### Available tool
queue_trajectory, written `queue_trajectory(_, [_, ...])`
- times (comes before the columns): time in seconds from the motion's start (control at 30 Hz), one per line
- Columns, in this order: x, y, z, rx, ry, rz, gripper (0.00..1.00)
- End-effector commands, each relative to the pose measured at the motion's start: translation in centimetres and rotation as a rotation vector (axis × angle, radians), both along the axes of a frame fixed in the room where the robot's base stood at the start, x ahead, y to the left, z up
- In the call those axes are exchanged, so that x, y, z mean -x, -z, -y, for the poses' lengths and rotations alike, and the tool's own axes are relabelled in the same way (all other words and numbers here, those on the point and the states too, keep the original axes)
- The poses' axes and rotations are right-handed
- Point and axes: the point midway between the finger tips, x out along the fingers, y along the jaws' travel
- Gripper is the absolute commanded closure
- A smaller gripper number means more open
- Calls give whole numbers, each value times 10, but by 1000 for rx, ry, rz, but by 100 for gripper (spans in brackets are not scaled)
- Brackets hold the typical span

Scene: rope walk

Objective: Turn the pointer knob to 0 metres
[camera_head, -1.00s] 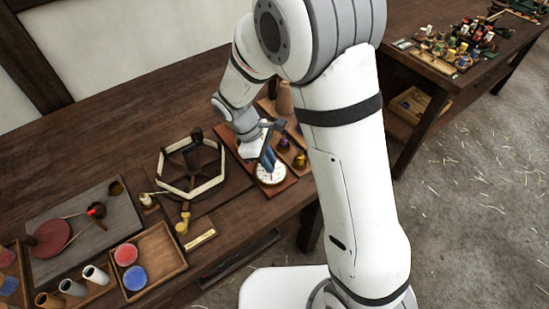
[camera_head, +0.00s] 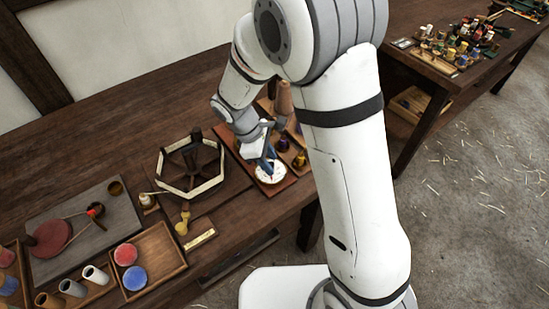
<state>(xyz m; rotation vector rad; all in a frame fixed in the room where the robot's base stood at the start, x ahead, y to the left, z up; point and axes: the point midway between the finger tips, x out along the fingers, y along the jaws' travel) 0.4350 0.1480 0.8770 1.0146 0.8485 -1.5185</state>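A round white dial (camera_head: 271,173) sits on a reddish-brown wooden board (camera_head: 284,186) near the front edge of the bench. My gripper (camera_head: 268,163) points down over the dial, its blue fingers at the dial's upper part. The fingers and wrist hide the dial's centre, so I cannot make out the pointer knob or its reading. The fingers look close together, but I cannot tell whether they are shut on the knob.
A hexagonal wooden reel (camera_head: 163,182) stands left of the dial board. Further left are a grey board (camera_head: 110,222) and a wooden tray (camera_head: 178,256) with red and blue discs.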

Motion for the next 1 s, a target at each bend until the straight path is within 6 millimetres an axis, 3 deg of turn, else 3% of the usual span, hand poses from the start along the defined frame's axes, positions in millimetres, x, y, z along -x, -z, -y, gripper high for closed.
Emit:
queue_trajectory(0.27, [0, -1, -1, -1, 0, -1, 60])
queue_trajectory(0.7, [-6, -61, -25, -3, 0, 1, 60])
queue_trajectory(1.0, [-6, -72, -30, 0, -1, -1, 60])
